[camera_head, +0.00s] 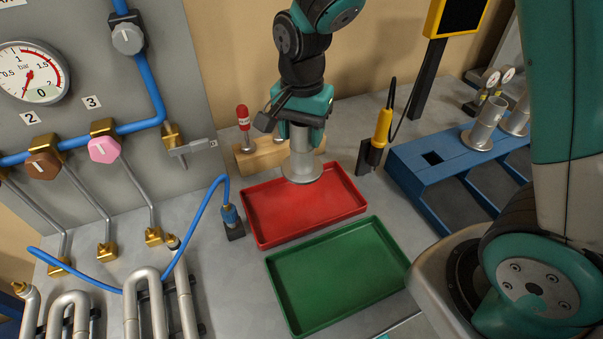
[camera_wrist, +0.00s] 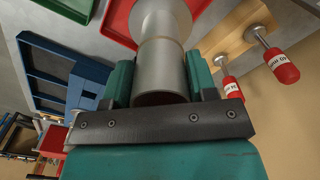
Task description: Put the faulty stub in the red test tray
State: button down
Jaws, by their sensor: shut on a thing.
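My gripper (camera_head: 303,118) is shut on a grey metal stub (camera_head: 301,160), a short pipe with a wide round flange at its lower end. The stub is upright, flange down, over the back part of the red test tray (camera_head: 332,209). I cannot tell whether the flange touches the tray floor or hangs just above it. In the wrist view the stub (camera_wrist: 160,60) sits between the teal fingers, and a corner of the red tray (camera_wrist: 117,22) shows behind it. The rest of the red tray is bare.
An empty green tray (camera_head: 337,270) lies in front of the red one. A wooden block (camera_head: 262,158) with a red-handled plug (camera_head: 243,117) stands behind. A yellow tool (camera_head: 381,126) and a blue rack (camera_head: 437,189) holding metal stubs (camera_head: 484,125) are right. A blue hose (camera_head: 208,208) and pipe coils (camera_head: 146,300) are left.

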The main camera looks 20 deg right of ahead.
notch_tip(320, 180, down, 12)
jog(key=p, duration=0.1)
jog(key=shift+p, duration=0.3)
jog(key=shift+f, duration=0.2)
jog(key=shift+c, duration=2.1)
grip_release()
jog(key=shift+r, duration=0.15)
